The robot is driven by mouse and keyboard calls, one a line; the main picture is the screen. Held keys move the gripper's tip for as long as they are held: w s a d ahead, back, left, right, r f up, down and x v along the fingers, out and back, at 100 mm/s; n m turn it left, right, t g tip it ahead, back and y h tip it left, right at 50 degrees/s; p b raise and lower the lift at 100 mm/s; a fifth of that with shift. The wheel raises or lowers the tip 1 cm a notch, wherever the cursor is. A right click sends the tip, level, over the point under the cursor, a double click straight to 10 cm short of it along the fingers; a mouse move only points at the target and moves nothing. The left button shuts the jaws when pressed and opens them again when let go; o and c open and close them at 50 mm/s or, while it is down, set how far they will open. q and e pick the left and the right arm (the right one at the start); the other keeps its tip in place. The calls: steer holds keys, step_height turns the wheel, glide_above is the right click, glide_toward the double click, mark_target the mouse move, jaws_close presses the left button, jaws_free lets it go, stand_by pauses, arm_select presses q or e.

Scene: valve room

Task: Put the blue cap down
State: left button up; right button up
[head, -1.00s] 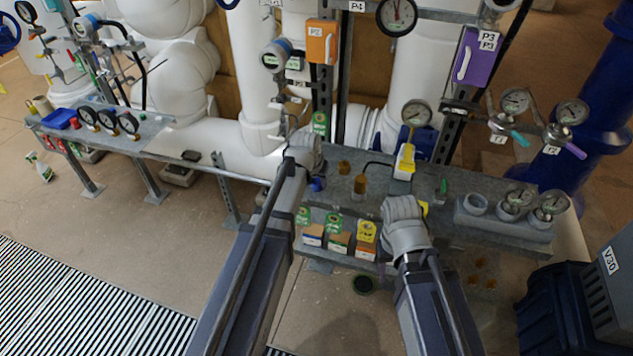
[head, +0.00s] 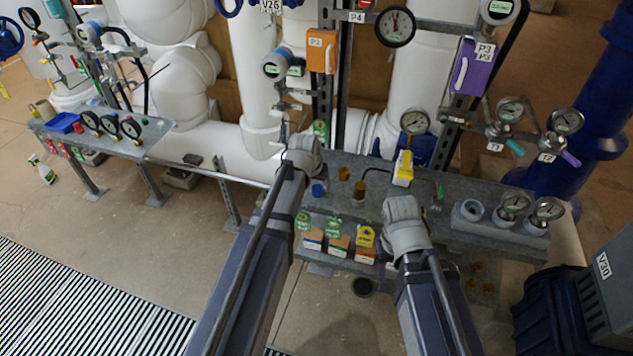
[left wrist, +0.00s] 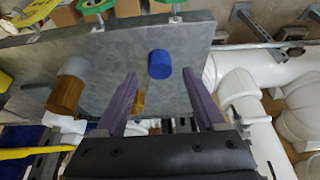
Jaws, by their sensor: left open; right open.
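The blue cap (head: 318,190) stands on the grey metal bench (head: 462,186), near its left front part. In the left wrist view the blue cap (left wrist: 160,64) sits on the bare bench top, ahead of and apart from the fingers. My left gripper (left wrist: 165,88) is open and empty, its two purple fingers on either side of a clear gap. In the head view my left gripper (head: 303,152) is above the bench's left end, its fingers mostly hidden by the wrist. My right gripper (head: 402,205) is over the bench's front middle; its fingers are hidden behind the wrist.
A brown-and-grey cylinder (left wrist: 70,84) and another brown piece stand near the cap. A yellow device (head: 403,168) with a gauge is further right. A grey block with gauges (head: 508,215) stands at the right end. Tagged boxes (head: 340,243) sit below the bench's front edge.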

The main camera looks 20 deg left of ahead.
arm_select(q)
steer(key=p+v, duration=0.8)
steer(key=v, duration=0.2)
steer(key=s+d+f+m+g, duration=0.1)
steer(key=s+d+g, duration=0.1)
steer(key=s+d, duration=0.4)
steer(key=s+d+f+m+g+y, duration=0.1)
steer(key=s+d+m+g, duration=0.1)
steer(key=s+d, duration=0.5)
steer(key=s+g, duration=0.1)
steer(key=s, duration=0.4)
steer(key=shift+s+d+y, duration=0.25)
steer(key=shift+s+y, duration=0.05)
arm_select(e)
step_height(320, 180, up, 9)
steer(key=shift+f, duration=0.2)
